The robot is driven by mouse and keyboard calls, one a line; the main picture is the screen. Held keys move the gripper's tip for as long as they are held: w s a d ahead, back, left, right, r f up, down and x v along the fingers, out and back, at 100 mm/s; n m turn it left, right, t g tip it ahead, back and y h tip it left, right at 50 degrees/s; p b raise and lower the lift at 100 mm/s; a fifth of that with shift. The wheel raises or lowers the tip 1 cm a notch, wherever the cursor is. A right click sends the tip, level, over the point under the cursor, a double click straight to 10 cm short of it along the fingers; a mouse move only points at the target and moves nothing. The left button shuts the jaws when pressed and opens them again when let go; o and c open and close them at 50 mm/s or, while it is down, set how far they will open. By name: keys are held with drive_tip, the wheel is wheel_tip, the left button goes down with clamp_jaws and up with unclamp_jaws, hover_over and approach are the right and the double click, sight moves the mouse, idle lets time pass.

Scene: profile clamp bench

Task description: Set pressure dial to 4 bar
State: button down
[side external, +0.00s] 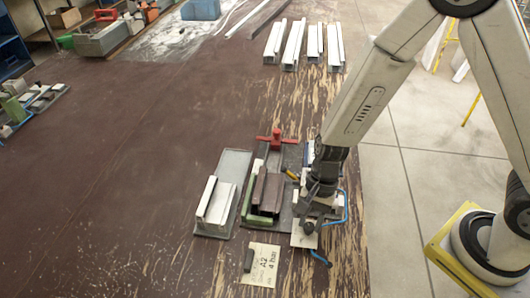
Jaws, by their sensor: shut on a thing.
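My gripper (309,222) points down over a small pale plate (299,240) at the right side of the clamp fixture. It is shut on what appears to be the pressure dial on that plate. The fingers and wrist hide most of the dial, so its scale and pointer cannot be read. A cream card (262,266) in front of the fixture carries print that reads "A2" and "4 bar".
The clamp fixture has a red T-handle (276,138) and a dark brown profile (267,192). A white profile (215,201) lies on a grey plate to its left. Blue hose (320,258) runs beside my gripper. Several white profiles lie at the back.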

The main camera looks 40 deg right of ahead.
drive_tip(key=shift+w+n, duration=0.1)
drive_tip(key=shift+n, duration=0.3)
drive_tip(key=n+g, duration=0.1)
drive_tip(key=n, duration=0.1)
drive_tip(key=n+h, duration=0.1)
drive_tip(key=n, duration=0.2)
drive_tip(key=shift+w+a+g, duration=0.1)
drive_tip(key=shift+a+g, duration=0.1)
drive_tip(key=shift+g, duration=0.2)
drive_tip(key=n+h, duration=0.1)
drive_tip(key=n, duration=0.2)
drive_tip(key=n+h, duration=0.1)
drive_tip(key=n, duration=0.2)
drive_tip(key=shift+a+g+h, duration=0.15)
drive_tip(key=shift+g+h, duration=0.15)
drive_tip(key=shift+h, duration=0.1)
drive_tip(key=shift+c, duration=1.9)
unclamp_jaws()
drive_tip(key=v, duration=0.7)
drive_tip(key=shift+r, duration=0.4)
